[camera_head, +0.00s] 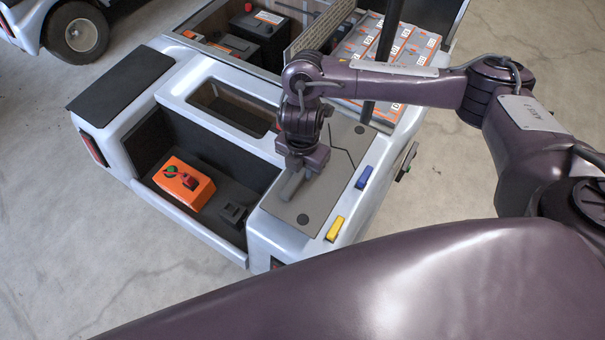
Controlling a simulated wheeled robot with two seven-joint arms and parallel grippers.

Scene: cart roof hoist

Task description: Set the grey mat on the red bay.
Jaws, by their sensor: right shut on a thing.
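A flat grey panel (340,163), which looks like the grey mat, lies on the right rear corner of the white cart. It has dark round spots at its corners and a thin black line across it. My right gripper (291,186) points down over its left part and is shut on a grey bar-like piece there, apparently a handle of the mat. The fingers hide part of the contact, and I cannot tell whether the mat is clear of the cart. I cannot make out a clearly red bay. My left gripper is not in view.
An orange box (184,184) with red and green knobs sits in an open dark recess. A yellow block (335,228) and a blue block (363,177) lie beside the panel. A black pad (121,86) is at left. Black batteries (253,37) and orange-grey packs (410,42) stand behind.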

